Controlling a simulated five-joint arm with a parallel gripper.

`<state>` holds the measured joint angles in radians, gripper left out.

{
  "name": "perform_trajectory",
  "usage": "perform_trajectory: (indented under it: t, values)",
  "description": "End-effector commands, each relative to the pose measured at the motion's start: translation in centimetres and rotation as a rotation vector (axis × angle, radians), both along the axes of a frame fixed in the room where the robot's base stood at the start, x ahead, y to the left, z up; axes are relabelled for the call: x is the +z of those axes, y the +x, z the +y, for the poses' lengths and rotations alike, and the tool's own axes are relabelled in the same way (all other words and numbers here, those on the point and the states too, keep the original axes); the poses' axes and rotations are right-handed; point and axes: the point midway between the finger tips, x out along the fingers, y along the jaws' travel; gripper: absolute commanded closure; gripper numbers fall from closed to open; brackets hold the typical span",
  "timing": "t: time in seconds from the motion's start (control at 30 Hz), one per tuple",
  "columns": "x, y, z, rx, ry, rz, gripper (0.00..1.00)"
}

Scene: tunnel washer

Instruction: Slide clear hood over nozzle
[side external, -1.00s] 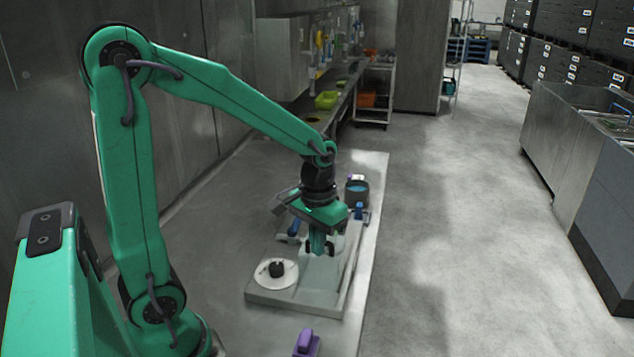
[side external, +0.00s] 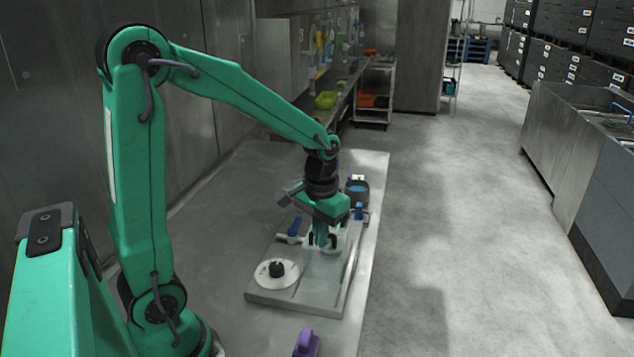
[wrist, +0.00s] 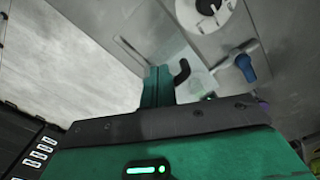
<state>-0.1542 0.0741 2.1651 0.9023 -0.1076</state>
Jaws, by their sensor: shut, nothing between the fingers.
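My gripper (side external: 322,236) points down over the grey slab and is shut with nothing held. In the wrist view its green fingers (wrist: 157,86) are together, beside a dark hooked handle (wrist: 181,73). I cannot tell whether they touch it. A faint, see-through pale shape beside the handle may be the clear hood (wrist: 201,82); its outline is hard to make out. A pale fitting with a blue lever (side external: 293,227) lies left of my gripper; the blue lever also shows in the wrist view (wrist: 245,67). I cannot pick out the nozzle for sure.
A white disc with a black knob (side external: 277,281) sits on the slab (side external: 318,299) at its near left. A dark cup with blue inside (side external: 357,189) stands behind. A purple object (side external: 306,343) lies in front.

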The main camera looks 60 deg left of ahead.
Motion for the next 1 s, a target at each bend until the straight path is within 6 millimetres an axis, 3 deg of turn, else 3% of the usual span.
perform_trajectory:
  t: [0.5, 1.0]
  values:
    - [0.0, 1.8, 1.9, 0.001, 0.000, 0.000, 1.00]
    - [0.0, 2.1, 2.1, 0.001, 0.000, 0.000, 1.00]
